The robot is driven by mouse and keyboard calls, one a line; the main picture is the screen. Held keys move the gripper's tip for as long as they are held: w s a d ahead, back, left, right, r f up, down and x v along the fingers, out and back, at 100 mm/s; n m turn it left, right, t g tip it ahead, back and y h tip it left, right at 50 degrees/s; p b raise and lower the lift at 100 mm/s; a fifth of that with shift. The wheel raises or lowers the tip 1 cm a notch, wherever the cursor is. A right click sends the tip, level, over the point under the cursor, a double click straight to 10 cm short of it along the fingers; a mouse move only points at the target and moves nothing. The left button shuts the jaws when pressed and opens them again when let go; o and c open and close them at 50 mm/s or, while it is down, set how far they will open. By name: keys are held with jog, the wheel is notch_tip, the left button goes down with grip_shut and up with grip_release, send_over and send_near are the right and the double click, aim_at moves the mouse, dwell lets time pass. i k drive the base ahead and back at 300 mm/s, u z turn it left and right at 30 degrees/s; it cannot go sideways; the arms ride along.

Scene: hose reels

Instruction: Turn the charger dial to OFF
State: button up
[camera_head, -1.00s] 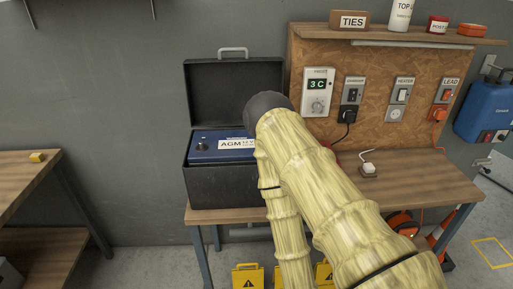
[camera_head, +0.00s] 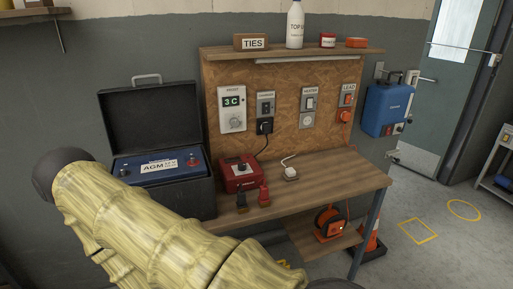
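The red charger (camera_head: 240,174) sits on the workbench beside the battery box. It has a dark dial (camera_head: 241,167) on a pale panel on its top; the dial's setting is too small to read. Two clamps, one dark (camera_head: 241,202) and one red (camera_head: 264,196), lie on the bench in front of it. A black plug in the wall socket (camera_head: 265,126) has a cable running down toward the charger. My yellow arm crosses the lower left, in front of the battery box and apart from the charger in the picture. My gripper's fingers are not in view.
The open black case (camera_head: 190,196) holds a blue AGM battery (camera_head: 158,167) left of the charger. A white plug (camera_head: 290,173) lies on the workbench (camera_head: 340,184). An orange reel (camera_head: 330,222) and a cone (camera_head: 373,240) stand below. Floor at right is mostly clear.

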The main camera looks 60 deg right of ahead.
aim_at(242, 166)
jog(key=k, duration=0.25)
jog(key=z, duration=0.8)
